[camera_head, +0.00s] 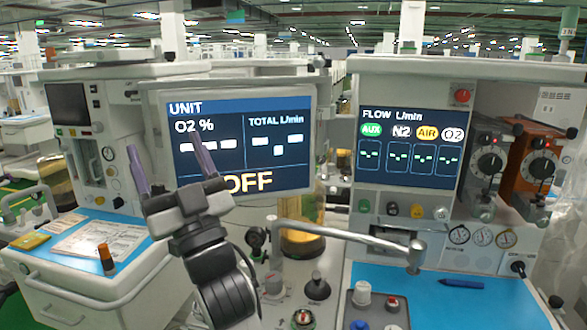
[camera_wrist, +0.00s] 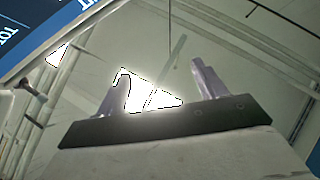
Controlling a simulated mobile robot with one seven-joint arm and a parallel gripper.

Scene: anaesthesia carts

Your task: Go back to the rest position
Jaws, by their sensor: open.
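My gripper (camera_head: 170,165) is raised in front of the left part of the anaesthesia machine in the head view. Its two purple fingers point up and stand apart with nothing between them. In the wrist view, my gripper (camera_wrist: 155,85) is open and empty against the ceiling, with a corner of a blue screen at the top left. Whether the fingers touch the monitor cannot be told.
A metal arm (camera_head: 345,232) with a knob reaches across the middle. The flow monitor (camera_head: 410,148) stands right, above a blue worktop (camera_head: 490,300) holding a blue pen (camera_head: 461,284). An orange-brown bottle (camera_head: 106,259) and papers (camera_head: 98,242) lie on the left cart. Orange and grey vaporizers (camera_head: 535,160) stand far right.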

